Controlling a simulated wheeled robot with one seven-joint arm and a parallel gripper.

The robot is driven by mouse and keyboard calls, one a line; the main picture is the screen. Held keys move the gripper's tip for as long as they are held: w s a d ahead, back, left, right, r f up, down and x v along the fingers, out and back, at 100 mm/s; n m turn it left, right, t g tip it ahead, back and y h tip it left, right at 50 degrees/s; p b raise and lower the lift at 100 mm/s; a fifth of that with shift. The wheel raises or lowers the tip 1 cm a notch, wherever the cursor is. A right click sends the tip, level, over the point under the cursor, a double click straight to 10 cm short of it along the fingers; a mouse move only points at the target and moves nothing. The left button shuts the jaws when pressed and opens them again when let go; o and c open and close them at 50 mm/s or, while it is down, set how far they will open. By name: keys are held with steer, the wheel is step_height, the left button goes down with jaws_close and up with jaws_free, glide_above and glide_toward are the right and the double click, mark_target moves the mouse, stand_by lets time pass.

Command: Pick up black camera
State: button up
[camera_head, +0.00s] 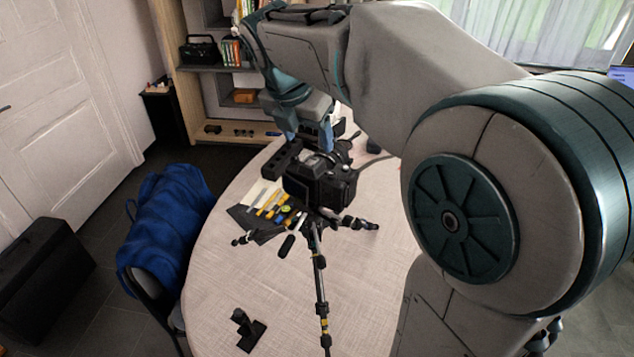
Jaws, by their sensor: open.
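The black camera (323,184) sits at the top of a tripod (318,262) that stands on the table, near the middle of the view. My gripper (305,150) is just above and behind the camera, pointing down, with a dark finger part to the camera's upper left. The gripper is open. The camera body hides part of the fingertips, so I cannot tell whether they touch it.
The pale table (222,292) holds a pouch of tools (268,212) left of the tripod and a small black stand (245,328) at the front. Shelves (215,70) stand behind.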

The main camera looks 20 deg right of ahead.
mark_target(313, 160)
steer(key=x, duration=0.5)
steer(key=shift+a+f, duration=0.2)
steer(key=shift+f, duration=0.2)
jaws_close()
steer(key=shift+r, duration=0.15)
